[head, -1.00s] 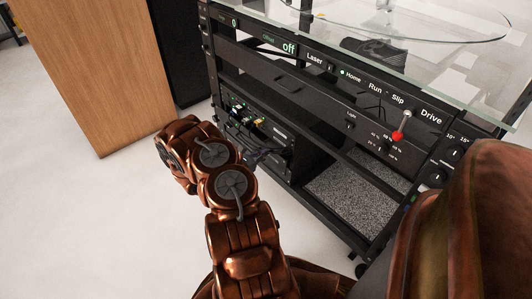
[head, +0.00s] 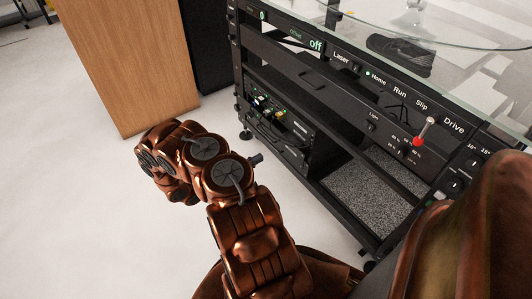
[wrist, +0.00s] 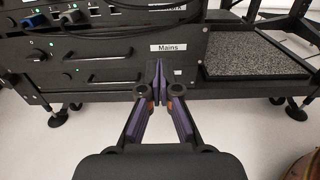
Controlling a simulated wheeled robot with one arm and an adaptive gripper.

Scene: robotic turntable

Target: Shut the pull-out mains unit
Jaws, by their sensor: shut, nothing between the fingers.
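The mains unit (wrist: 168,63) is a black rack panel with a white "Mains" label, a bar handle and a small green light, low in the rack. My gripper (wrist: 157,68) is shut and empty in the wrist view. Its purple-sided fingers point at the panel's right part, just below the label. I cannot tell whether the tips touch it. In the head view the stack of low units (head: 282,138) shows beyond my arm. How far the mains unit stands out is hard to tell.
Another black panel with a handle (wrist: 105,78) lies just below. Units with cables (wrist: 65,18) sit above. A speckled grey slab (wrist: 250,55) fills the bay to the right. A red-knobbed lever (head: 419,141) stands out from the upper control panel.

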